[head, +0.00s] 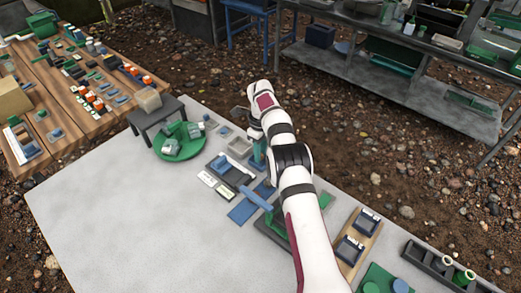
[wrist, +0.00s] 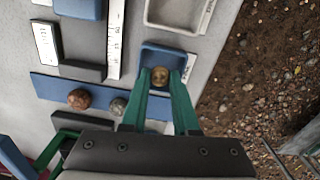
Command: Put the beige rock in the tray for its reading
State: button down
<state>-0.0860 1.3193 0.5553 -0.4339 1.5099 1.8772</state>
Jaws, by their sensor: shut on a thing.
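The beige rock (wrist: 160,77) shows in the wrist view as a small, rounded, yellowish-brown stone between the two green fingers of my gripper (wrist: 160,82), which is shut on it. A blue square tray (wrist: 163,54) lies right behind and around the rock in that view. Whether the rock touches the tray floor or hangs above it, I cannot tell. In the head view my arm hides the rock, and only a bit of green finger shows at my gripper (head: 260,154).
A reddish rock (wrist: 78,99) and a grey rock (wrist: 118,106) sit on a blue strip (wrist: 50,86) left of the fingers. A pale tray (wrist: 178,14) lies beyond the blue one. The table edge is close on the right. The grey table (head: 110,225) is clear at left.

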jog(key=shift+f, duration=0.1)
dwell(0.3)
jog(key=shift+f, duration=0.25)
jog(key=shift+f, duration=0.15)
dwell(0.4)
jog(key=c, duration=0.6)
grip_release()
jog(key=shift+r, duration=3.8)
